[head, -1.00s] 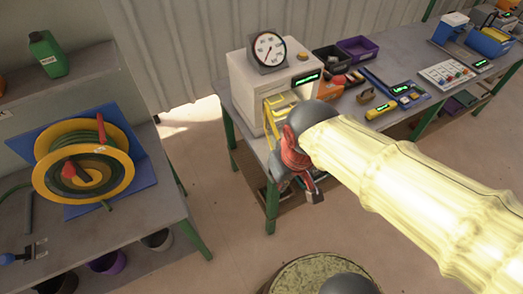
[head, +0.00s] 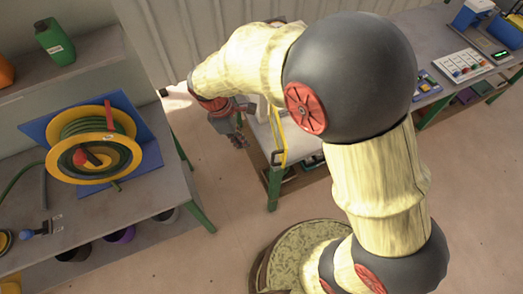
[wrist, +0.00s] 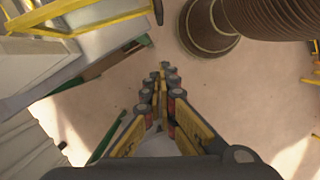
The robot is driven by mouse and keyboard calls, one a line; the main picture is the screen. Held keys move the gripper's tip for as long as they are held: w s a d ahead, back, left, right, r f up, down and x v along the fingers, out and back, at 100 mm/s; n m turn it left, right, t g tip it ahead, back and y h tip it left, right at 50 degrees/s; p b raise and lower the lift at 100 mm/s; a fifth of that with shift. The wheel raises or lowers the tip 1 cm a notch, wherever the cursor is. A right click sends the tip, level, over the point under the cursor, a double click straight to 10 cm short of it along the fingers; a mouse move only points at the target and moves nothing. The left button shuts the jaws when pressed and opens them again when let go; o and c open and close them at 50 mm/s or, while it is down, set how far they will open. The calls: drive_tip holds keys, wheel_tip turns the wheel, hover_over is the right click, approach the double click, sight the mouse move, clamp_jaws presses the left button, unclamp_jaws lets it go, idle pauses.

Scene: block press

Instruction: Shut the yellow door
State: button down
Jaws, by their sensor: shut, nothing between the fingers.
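The yellow door (head: 281,150) is a yellow frame that stands swung out from the white press (head: 262,110) in the head view. My arm hides most of the press and the upper part of the door. In the wrist view a yellow frame, which looks like the door (wrist: 95,22), crosses the top left beside a pale body. My gripper (head: 238,140) is shut and empty, left of the door in the head view and apart from it. In the wrist view its closed fingers (wrist: 165,75) point over bare floor, right of the yellow frame.
A bench with a yellow and green hose reel (head: 92,155) on a blue board stands at the left. A green canister (head: 54,40) sits on the shelf above. The floor (head: 225,195) between the two benches is clear. A button panel (head: 463,64) lies on the right bench.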

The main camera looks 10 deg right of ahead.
drive_tip(key=d+f, duration=0.6)
drive_tip(key=f, duration=0.3)
drive_tip(key=shift+s+d+f, duration=0.15)
drive_tip(key=shift+s+f, duration=0.25)
drive_tip(key=shift+s, duration=0.05)
drive_tip(key=shift+d, duration=0.1)
